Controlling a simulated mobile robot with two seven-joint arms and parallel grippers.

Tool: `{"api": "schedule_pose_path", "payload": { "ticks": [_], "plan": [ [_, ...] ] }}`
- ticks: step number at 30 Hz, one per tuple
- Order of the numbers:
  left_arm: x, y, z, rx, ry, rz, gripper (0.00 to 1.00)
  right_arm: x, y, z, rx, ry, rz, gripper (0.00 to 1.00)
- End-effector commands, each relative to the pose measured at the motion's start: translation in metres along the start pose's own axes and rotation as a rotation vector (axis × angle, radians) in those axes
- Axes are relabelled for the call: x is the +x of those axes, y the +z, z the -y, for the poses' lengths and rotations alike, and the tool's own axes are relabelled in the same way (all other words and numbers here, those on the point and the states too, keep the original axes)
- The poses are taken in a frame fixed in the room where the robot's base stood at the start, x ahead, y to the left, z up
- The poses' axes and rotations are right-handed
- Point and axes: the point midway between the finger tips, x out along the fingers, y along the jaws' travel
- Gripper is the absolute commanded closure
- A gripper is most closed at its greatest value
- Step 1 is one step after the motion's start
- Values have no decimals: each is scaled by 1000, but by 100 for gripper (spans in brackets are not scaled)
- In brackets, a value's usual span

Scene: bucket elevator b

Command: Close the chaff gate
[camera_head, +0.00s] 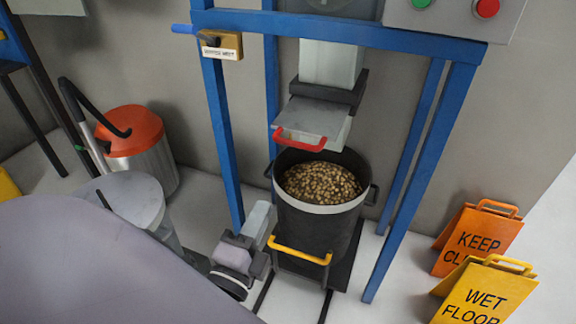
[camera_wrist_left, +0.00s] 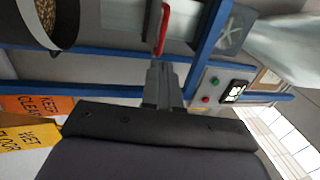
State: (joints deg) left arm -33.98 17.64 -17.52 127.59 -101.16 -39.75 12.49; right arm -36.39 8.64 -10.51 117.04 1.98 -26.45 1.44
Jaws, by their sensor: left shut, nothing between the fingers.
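The gate (camera_head: 310,115) is a pale grey slide plate with a red handle (camera_head: 302,140). It sticks out of a dark housing under a pale chute, above a bucket. No label on it is readable. The red handle also shows at the top of the left wrist view (camera_wrist_left: 163,28). My left gripper (camera_head: 262,208) is shut and empty, below and left of the handle, pointing up towards it. In the left wrist view its fingers (camera_wrist_left: 160,75) appear just short of the handle; contact cannot be made out. My right gripper is not in view.
A dark bucket (camera_head: 322,222) of brown pellets stands under the chute, with a yellow handle (camera_head: 300,250) low in front. Blue frame posts (camera_head: 418,180) flank it. Floor signs (camera_head: 484,294) stand right; an orange-lidded bin (camera_head: 143,155) stands left.

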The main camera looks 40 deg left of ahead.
Motion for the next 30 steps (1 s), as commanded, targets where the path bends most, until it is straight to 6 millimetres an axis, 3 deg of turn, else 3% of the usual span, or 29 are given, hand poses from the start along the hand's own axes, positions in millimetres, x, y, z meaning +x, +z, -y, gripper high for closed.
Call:
{"api": "schedule_pose_path", "payload": {
  "ticks": [8, 24, 30],
  "plan": [
    [19, 0, 6, 12, -19, -1, 100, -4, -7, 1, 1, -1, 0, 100],
    [108, -1, 7, 11, -16, -1, 100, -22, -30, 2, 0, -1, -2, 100],
    [131, -1, 6, 11, -14, -2, 100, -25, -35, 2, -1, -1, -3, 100]
  ]
}}
